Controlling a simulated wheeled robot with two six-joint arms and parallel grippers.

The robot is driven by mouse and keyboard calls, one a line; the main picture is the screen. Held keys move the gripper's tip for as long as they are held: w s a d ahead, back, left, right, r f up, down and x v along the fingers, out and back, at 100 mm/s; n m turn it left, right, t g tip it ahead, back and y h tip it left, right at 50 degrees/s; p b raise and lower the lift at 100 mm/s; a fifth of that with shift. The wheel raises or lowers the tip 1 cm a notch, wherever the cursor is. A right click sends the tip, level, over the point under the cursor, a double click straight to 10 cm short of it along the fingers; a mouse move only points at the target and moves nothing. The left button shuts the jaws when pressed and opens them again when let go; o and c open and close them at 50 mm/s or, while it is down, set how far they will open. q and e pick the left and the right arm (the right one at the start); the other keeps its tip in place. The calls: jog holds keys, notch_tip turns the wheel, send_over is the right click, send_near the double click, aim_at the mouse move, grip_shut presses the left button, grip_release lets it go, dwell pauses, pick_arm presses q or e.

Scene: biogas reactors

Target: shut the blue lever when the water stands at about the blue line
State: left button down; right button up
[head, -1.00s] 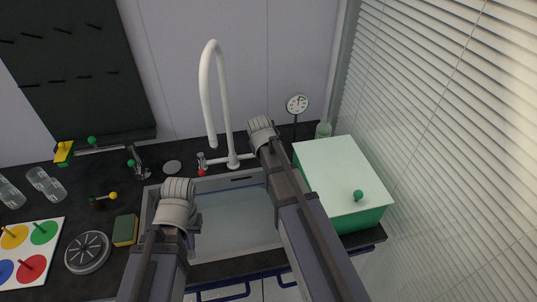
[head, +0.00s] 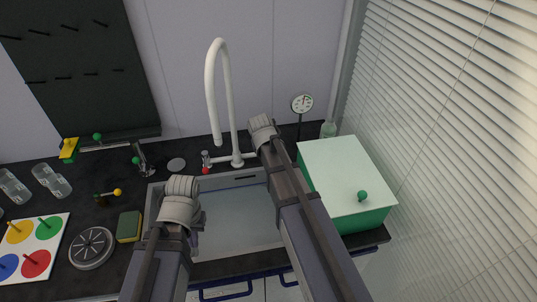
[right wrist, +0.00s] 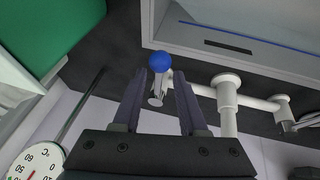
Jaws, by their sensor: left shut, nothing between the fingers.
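The blue lever (right wrist: 160,64) has a round blue knob and sits on the tap's white pipe in the right wrist view; my right arm hides it in the head view. My right gripper (right wrist: 159,78) is open, its two dark fingers apart on either side of the lever, with the knob at the fingertips. The blue line (right wrist: 250,37) runs along the inner wall of the sink (head: 265,240). Grey-blue water (head: 235,215) seems to stand in the sink; its level against the line is unclear. My left gripper (head: 199,221) is shut and empty over the sink's left side.
The white tap (head: 231,100) arches behind the sink, with a red-tipped lever (head: 205,169) on its left. A green box (head: 345,180) and a round gauge (head: 302,104) stand to the right. A sponge (head: 129,226) and a round drain-like disc (head: 92,248) lie on the left.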

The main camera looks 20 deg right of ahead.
jog(key=shift+r, duration=0.1)
jog(key=p+v, duration=0.7)
jog(key=shift+s+r, duration=0.15)
jog(key=shift+r, duration=0.1)
dwell(1.1)
